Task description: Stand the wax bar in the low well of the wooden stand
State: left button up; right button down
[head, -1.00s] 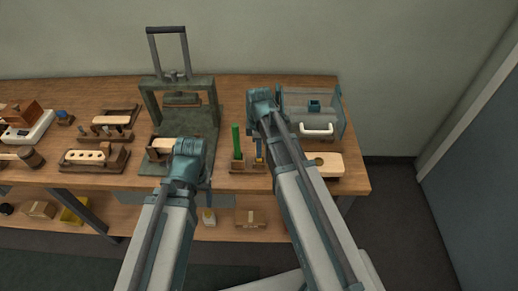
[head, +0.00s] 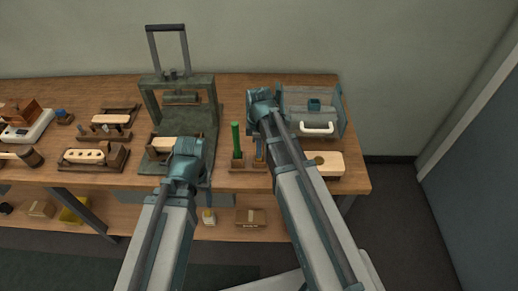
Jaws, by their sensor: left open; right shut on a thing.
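The wooden stand (head: 243,168) sits near the front edge of the bench, with a green upright stick (head: 237,140) in its left part. My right gripper (head: 260,150) points down over the stand's right part, just right of the green stick. It is shut on a small amber-brown piece, apparently the wax bar, mostly hidden by the fingers and forearm. I cannot tell whether the bar's lower end is in the low well. My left gripper (head: 186,172) is open at the front of the press plate; its fingertips are mostly hidden by its wrist.
A green press (head: 148,108) with a tall handle stands behind my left gripper. A clear bin (head: 335,125) with a white handle and a pale wooden block (head: 330,164) are at the right. A wooden rack (head: 118,165) and other tools lie left. The bench's right end is close.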

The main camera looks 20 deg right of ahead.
jog(key=shift+f, duration=0.1)
jog(key=shift+c, duration=1.6)
grip_release()
jog(key=shift+r+p, duration=3.55)
jog(key=shift+r, duration=0.05)
jog(key=s+a+m+h, duration=0.1)
jog(key=s+a+m, duration=0.9)
jog(key=s, duration=0.4)
jog(key=shift+s+a+m, duration=0.15)
jog(key=shift+a+m, duration=0.1)
jog(key=shift+m, duration=0.25)
